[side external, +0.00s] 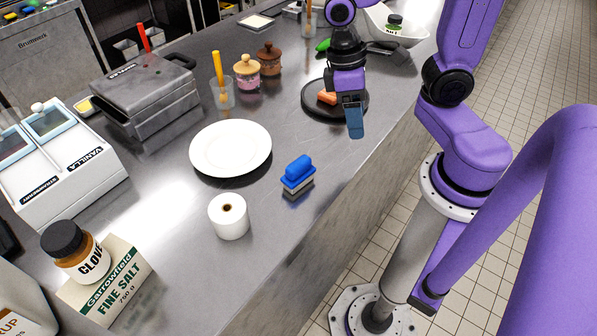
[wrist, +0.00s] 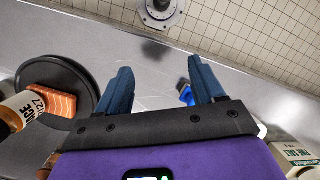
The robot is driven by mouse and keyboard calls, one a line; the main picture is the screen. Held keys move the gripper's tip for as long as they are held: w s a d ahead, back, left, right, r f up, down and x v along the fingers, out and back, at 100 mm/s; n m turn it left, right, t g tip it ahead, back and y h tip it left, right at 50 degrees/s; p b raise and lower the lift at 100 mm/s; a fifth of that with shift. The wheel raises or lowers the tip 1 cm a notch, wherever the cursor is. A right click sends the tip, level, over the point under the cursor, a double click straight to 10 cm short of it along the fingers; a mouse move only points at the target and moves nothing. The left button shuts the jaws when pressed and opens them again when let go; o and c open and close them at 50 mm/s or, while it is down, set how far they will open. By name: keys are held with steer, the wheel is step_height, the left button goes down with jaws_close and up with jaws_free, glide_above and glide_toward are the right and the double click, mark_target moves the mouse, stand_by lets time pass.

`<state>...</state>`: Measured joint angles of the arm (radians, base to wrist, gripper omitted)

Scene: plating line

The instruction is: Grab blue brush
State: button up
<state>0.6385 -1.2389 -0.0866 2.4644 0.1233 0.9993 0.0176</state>
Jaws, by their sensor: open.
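In the wrist view the blue brush (wrist: 187,95) is partly hidden behind the right finger. My gripper (side external: 354,120) hangs above the counter by the dark plate, up and to the right of the brush in the side view and apart from it. In the wrist view my gripper (wrist: 160,80) has its two blue fingers spread, with nothing held between them.
A dark plate (side external: 312,108) with orange-pink food is beside my gripper. A white plate (side external: 231,129) and a white roll (side external: 229,217) stand near the brush. A salt box (side external: 108,281) lies at the near end. The counter's front edge runs close by the brush.

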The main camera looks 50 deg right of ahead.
steer(key=w+d+f+m+y, duration=0.1)
steer(key=m+y, duration=0.3)
steer(key=m, duration=0.3)
steer(key=w+d+f+m+t+y, duration=0.1)
steer(key=w+d+f+m+y, duration=0.1)
steer(key=m+y, duration=0.2)
steer(key=w+d+f+m+y, duration=0.1)
steer(key=m+y, duration=0.4)
steer(key=m, duration=0.6)
steer(key=shift+w+d+f+t, duration=0.2)
steer(key=shift+d+f+t, duration=0.1)
steer(key=shift+f+t, duration=0.1)
steer(key=m+t, duration=0.3)
steer(key=shift+s+d+f+y, duration=0.15)
steer(key=shift+s+d+y, duration=0.15)
steer(key=shift+s+y, duration=0.1)
glide_toward(298, 174)
steer(key=a+f, duration=0.1)
steer(key=w+f, duration=0.1)
steer(key=w+a+f, duration=0.1)
steer(key=f, duration=0.1)
steer(key=shift+a+f, duration=0.15)
steer(key=shift+a, duration=0.15)
steer(key=shift+x, duration=2.6)
steer(key=shift+s+a, duration=0.1)
steer(key=shift+s, duration=0.05)
steer(key=c, duration=1.1)
